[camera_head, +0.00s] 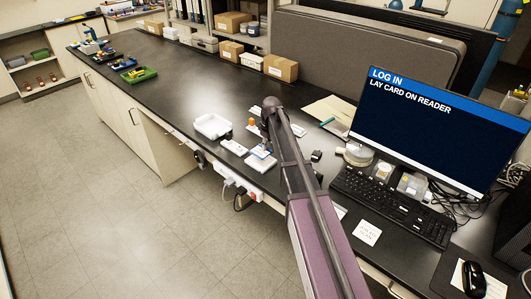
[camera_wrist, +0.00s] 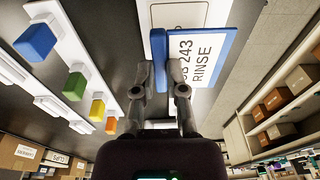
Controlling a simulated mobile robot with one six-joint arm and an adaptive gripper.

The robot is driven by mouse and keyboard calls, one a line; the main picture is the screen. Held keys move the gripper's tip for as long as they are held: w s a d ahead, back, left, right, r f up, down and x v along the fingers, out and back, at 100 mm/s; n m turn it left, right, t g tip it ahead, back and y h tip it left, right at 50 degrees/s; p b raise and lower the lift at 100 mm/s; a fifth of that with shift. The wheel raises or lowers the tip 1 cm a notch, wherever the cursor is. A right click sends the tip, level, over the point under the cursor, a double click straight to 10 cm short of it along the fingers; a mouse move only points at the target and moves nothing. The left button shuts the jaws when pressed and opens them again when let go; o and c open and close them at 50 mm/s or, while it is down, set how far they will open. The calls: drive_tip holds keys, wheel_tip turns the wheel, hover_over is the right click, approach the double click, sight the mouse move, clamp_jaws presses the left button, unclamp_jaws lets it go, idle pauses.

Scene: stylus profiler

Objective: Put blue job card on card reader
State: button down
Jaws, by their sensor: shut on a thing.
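My gripper (camera_wrist: 158,80) is shut on the blue upright tab of the blue job card (camera_wrist: 205,50), a white card with a blue border reading "243 RINSE". In the head view, my gripper (camera_head: 265,146) points down at the bench's front edge, with the card (camera_head: 262,152) below it. A white pad with a printed outline, seemingly the card reader (camera_wrist: 185,12), lies by the card in the wrist view and partly under it. It also shows in the head view (camera_head: 259,166). I cannot tell whether the card touches it. The monitor (camera_head: 430,115) reads "LOG IN, LAY CARD ON READER".
Blue, green (camera_wrist: 74,87), yellow and orange blocks stand on white bases to the left in the wrist view. A white tray (camera_head: 201,132) and a small white device (camera_head: 233,147) sit left of my gripper. The keyboard (camera_head: 390,205) is at right.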

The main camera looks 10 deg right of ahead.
sight(267, 151)
drive_tip(key=shift+f+b, duration=1.45)
drive_tip(key=shift+f, duration=0.3)
drive_tip(key=shift+f, duration=0.15)
drive_tip(key=c, duration=0.7)
unclamp_jaws()
drive_tip(key=r+p, duration=0.8)
drive_tip(key=s+d+r+p, duration=0.1)
drive_tip(key=r+p, duration=0.3)
drive_tip(key=shift+r, duration=0.15)
drive_tip(key=s+a+m, duration=0.1)
drive_tip(key=s+m, duration=0.1)
drive_tip(key=s, duration=0.8)
drive_tip(key=s+a+m, duration=0.1)
drive_tip(key=s+m, duration=0.1)
drive_tip(key=s, duration=0.7)
drive_tip(key=s+a+m+g+h, duration=0.1)
drive_tip(key=s+m, duration=0.2)
drive_tip(key=s, duration=0.7)
drive_tip(key=shift+s, duration=0.35)
